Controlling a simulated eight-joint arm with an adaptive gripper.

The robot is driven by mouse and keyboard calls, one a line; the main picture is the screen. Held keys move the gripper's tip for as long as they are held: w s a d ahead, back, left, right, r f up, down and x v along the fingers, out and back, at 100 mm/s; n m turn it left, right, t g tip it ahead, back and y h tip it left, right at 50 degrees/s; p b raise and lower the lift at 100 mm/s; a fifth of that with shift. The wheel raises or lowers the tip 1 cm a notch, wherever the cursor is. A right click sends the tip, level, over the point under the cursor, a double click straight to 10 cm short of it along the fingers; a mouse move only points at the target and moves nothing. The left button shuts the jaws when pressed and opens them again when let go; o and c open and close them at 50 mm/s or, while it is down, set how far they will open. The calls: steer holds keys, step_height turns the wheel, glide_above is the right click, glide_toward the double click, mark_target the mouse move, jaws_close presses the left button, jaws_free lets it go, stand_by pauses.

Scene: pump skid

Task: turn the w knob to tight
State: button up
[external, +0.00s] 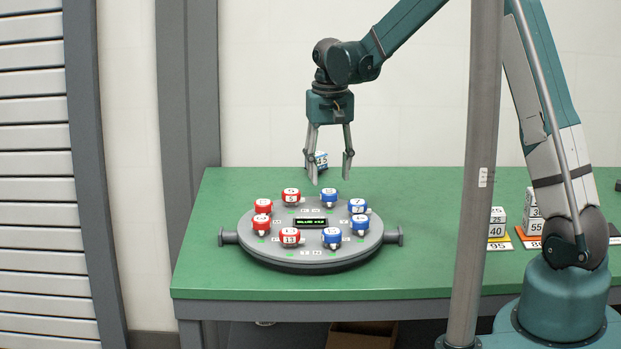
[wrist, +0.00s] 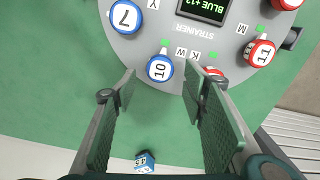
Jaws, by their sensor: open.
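The w knob appears to be the blue knob marked 10 (wrist: 160,68), beside the letter W on the round grey plate; it stands at the plate's back in the external view (external: 329,195). No "tight" mark is readable. My gripper (external: 330,180) points down, open and empty, above the back of the plate. In the wrist view the fingers (wrist: 158,76) are spread on either side of the 10 knob, apart from it. A red knob (wrist: 213,72) beside the letter K is partly hidden behind the right finger.
The plate (external: 270,247) carries several other red and blue knobs close together around a small green-lit display (external: 310,222). A blue-and-white cube (wrist: 145,160) is on the green table behind the plate. Numbered blocks (external: 497,229) stand at right, beyond a grey post (external: 475,180).

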mark_target(332, 191)
step_height(332, 191, up, 8)
steer(key=shift+f, duration=0.25)
stand_by(0.4)
steer(key=shift+d, duration=0.1)
steer(key=s+d+r+t, duration=0.1)
steer(key=s+d+r, duration=0.25)
steer(key=d, duration=0.45)
steer(key=s+d+r+m+t+y, duration=0.1)
steer(key=s+d+r, duration=0.3)
steer(key=d, duration=0.5)
steer(key=s+d+r+t, duration=0.1)
steer(key=s+d+r, duration=0.1)
steer(key=d+r, duration=0.45)
steer(key=s+d+f+t, duration=0.1)
steer(key=s+d+t, duration=0.1)
steer(key=s+d, duration=0.6)
steer(key=s+d+f+m+t+h, duration=0.1)
steer(key=s+d+f+t, duration=0.1)
steer(key=s+d, duration=0.6)
steer(key=shift+s+d+f, duration=0.15)
steer(key=shift+d+f, duration=0.1)
steer(key=shift+d, duration=1.5)
